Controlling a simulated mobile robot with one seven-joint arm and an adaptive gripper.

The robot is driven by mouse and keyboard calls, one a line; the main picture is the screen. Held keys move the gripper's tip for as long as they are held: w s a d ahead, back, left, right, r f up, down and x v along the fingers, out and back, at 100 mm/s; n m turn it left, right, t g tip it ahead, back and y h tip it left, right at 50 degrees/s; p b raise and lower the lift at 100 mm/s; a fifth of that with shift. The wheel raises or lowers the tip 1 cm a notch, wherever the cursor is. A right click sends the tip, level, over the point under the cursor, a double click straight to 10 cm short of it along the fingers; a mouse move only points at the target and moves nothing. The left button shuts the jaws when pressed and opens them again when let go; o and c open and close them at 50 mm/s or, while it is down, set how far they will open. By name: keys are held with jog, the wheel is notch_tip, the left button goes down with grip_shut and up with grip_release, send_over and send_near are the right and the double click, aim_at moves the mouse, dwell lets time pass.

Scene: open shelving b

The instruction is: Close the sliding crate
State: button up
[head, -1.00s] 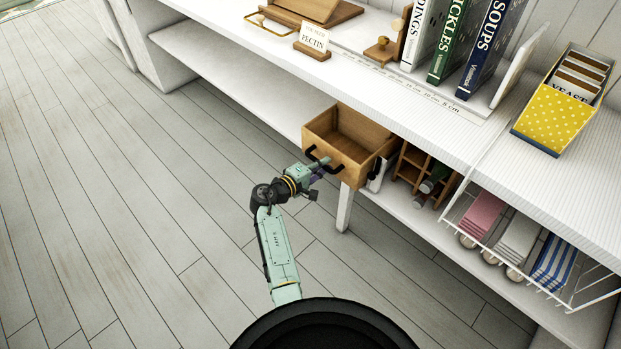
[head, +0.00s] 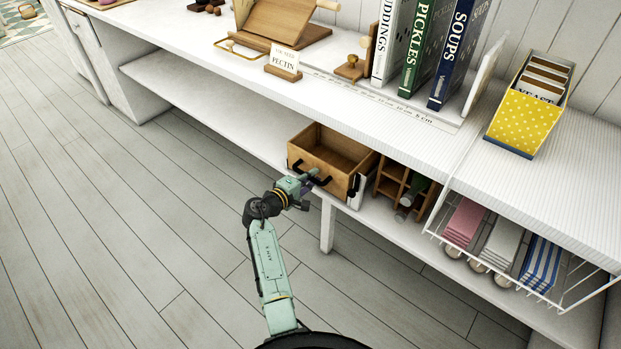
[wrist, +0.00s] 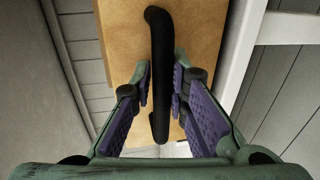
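The sliding crate (head: 315,161) is an open-topped wooden drawer under the counter. It sticks out past the lower shelf's front edge and looks empty inside. A black bar handle (wrist: 160,75) is on its front face. My gripper (head: 314,177) is at that front, at the handle. In the wrist view the two purple-padded fingers (wrist: 162,88) lie close on either side of the bar, with almost no gap, and look shut on it. The crate's back part is hidden under the counter.
A wooden divided rack (head: 390,184) with bottles stands right of the crate. A white wire basket (head: 432,232) with folded cloths is further right. A white leg (head: 327,228) stands below the crate. The floor at left is clear.

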jog(key=o, duration=0.4)
jog(key=shift+d, duration=0.1)
jog(key=shift+s, duration=0.1)
jog(key=v, duration=1.2)
jog(key=shift+f, duration=0.1)
